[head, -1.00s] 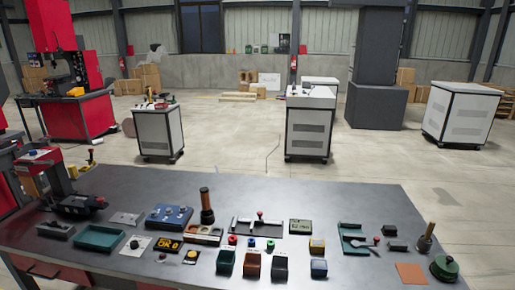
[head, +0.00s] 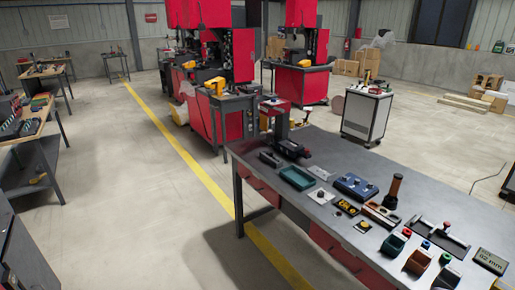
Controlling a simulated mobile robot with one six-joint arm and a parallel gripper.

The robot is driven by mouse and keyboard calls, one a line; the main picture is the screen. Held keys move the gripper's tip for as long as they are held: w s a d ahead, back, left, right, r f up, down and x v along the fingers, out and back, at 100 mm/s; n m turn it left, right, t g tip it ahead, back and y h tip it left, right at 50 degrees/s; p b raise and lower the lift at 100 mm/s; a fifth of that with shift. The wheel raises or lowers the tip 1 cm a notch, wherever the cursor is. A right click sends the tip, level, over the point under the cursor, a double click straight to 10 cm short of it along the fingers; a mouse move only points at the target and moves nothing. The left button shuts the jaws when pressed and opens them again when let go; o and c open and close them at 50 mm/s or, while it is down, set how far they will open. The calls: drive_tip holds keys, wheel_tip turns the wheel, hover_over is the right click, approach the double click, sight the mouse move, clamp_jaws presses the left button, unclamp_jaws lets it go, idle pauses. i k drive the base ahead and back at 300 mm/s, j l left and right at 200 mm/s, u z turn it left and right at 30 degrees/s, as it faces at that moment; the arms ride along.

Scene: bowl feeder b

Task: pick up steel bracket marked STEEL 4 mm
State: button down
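No steel bracket with a readable STEEL 4 mm mark shows in the head view. Small flat plates lie on the grey workbench (head: 415,190): a light plate (head: 320,196) and another light plate (head: 319,173), both too small to read. A dark block (head: 490,262) at the right carries lettering that seems to read 92 mm. My gripper is not in view.
The bench also holds a green tray (head: 297,178), a blue box (head: 356,187), a brown cylinder (head: 393,191) and several small bins. Red machines (head: 225,110) stand behind. A side table (head: 28,122) is at left. Floor beside the yellow line (head: 180,150) is clear.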

sight(291, 144)
drive_tip(key=i+j+z, duration=0.15)
drive_tip(key=i, duration=0.25)
drive_tip(key=i+j+z, duration=0.2)
drive_tip(key=i+j, duration=0.2)
drive_tip(key=i+j+z, duration=0.15)
drive_tip(key=i+j, duration=0.25)
drive_tip(key=i+j+z, duration=0.2)
drive_tip(key=i+j, duration=0.2)
drive_tip(key=i+j+z, duration=0.15)
drive_tip(key=i+j, duration=0.15)
drive_tip(key=j, duration=0.2)
drive_tip(key=i+j+z, duration=0.2)
drive_tip(key=i+j, duration=0.15)
drive_tip(key=j, duration=0.15)
drive_tip(key=i+j+z, duration=0.15)
drive_tip(key=j, duration=0.4)
drive_tip(key=i+j+z, duration=0.2)
drive_tip(key=i+j, duration=0.15)
drive_tip(key=j, duration=0.25)
